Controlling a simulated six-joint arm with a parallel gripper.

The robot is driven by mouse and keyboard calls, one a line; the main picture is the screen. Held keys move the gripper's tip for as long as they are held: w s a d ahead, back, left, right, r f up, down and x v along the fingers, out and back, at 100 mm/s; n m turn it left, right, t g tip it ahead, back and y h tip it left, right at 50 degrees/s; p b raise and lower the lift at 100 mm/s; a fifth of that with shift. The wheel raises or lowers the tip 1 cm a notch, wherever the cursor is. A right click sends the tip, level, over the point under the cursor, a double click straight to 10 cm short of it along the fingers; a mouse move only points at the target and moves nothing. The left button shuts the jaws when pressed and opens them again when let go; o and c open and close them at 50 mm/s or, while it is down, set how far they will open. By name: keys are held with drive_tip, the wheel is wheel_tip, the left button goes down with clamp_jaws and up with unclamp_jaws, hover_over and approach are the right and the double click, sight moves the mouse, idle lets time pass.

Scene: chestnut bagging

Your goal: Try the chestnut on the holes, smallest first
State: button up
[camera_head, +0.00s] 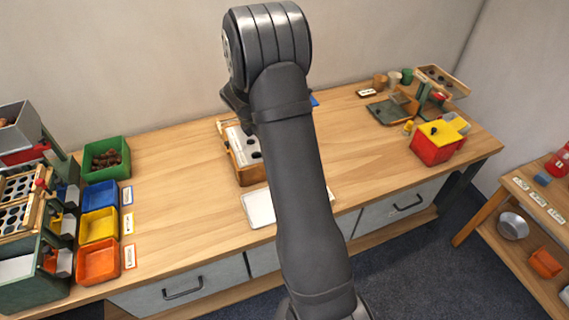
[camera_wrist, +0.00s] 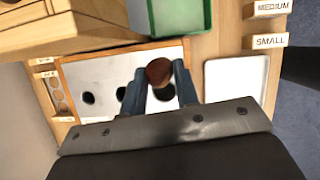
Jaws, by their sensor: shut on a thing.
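The brown chestnut (camera_wrist: 159,70) is between the two blue-grey fingers of my gripper (camera_wrist: 158,79) in the wrist view, and the gripper is shut on it. Below it lies the white hole board (camera_wrist: 105,72) in a wooden frame. The chestnut overlaps the upper edge of the rightmost, largest visible hole (camera_wrist: 164,93). I cannot tell if it touches the board. A smaller hole (camera_wrist: 88,97) is at the left, and another dark hole (camera_wrist: 121,93) is partly covered by a finger. In the head view my arm hides the gripper and part of the board (camera_head: 238,137).
A white tray (camera_head: 257,208) lies in front of the board. A green bin (camera_head: 106,159) holds several chestnuts. Blue (camera_head: 100,195), yellow (camera_head: 98,225) and orange (camera_head: 98,262) bins stand at the left with labels. A red and yellow box (camera_head: 437,145) stands at the right.

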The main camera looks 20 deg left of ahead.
drive_tip(key=w+a+r+n+y, duration=0.1)
drive_tip(key=w+a+n, duration=0.25)
drive_tip(key=a, duration=0.25)
drive_tip(key=w+a+r+n+y, duration=0.2)
drive_tip(key=w+a+n, duration=0.15)
drive_tip(key=a, duration=0.35)
drive_tip(key=shift+n+t, duration=0.3)
drive_tip(key=shift+t, duration=0.1)
drive_tip(key=shift+d+f, duration=0.15)
drive_tip(key=shift+f, duration=2.55)
drive_tip(key=shift+f, duration=0.6)
drive_tip(key=o, duration=1)
drive_tip(key=shift+r, duration=0.1)
wheel_tip(320, 180, up, 6)
drive_tip(key=shift+f, duration=0.1)
